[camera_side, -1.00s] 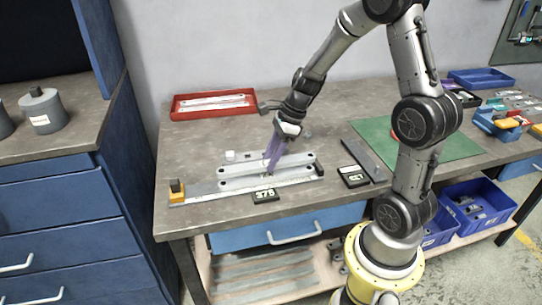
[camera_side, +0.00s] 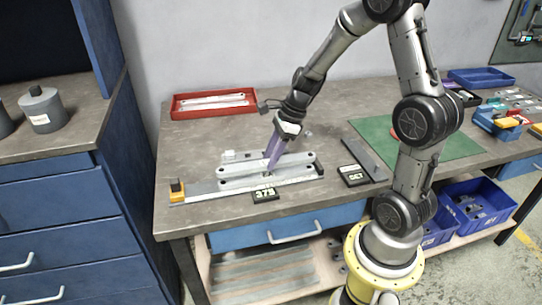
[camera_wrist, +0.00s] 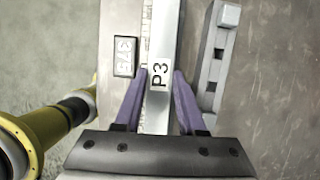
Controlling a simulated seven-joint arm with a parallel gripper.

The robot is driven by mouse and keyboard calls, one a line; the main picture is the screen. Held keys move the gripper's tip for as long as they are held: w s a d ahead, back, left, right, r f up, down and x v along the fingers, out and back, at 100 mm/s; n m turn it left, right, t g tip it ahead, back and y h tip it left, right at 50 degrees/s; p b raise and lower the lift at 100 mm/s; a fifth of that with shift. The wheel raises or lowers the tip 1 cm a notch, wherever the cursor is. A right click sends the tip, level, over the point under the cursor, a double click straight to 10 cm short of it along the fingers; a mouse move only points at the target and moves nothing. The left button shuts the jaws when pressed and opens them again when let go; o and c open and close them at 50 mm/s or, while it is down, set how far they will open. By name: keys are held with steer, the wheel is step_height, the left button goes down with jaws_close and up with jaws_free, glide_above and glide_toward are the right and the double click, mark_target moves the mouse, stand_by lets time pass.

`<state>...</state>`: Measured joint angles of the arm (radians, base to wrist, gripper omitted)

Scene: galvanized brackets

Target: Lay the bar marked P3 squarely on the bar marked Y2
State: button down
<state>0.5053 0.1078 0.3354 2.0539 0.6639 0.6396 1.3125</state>
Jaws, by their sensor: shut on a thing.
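The bar marked P3 (camera_wrist: 160,45) is a pale metal bar lying between the two purple fingers of my gripper (camera_wrist: 160,82) in the wrist view. My gripper is shut on it. In the side view, my gripper (camera_side: 268,168) reaches down to a pair of long pale bars. P3 appears to be the upper, rear-looking one (camera_side: 240,168), held above the lower bar (camera_side: 240,183). The lower bar is probably Y2, but its mark cannot be read. In the wrist view it is hidden under P3. The gap between them is hard to judge.
A ruler (camera_side: 200,199) with a yellow end block (camera_side: 177,190) runs along the front. A slotted grey rail with a white block (camera_wrist: 229,15) stands beside P3. A red tray (camera_side: 213,104) lies behind; a dark bar (camera_side: 362,158) lies right.

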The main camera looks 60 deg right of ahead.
steer(key=shift+f, duration=1.35)
stand_by(1.1)
steer(key=shift+c, duration=2.1)
jaws_free()
steer(key=shift+r, duration=3)
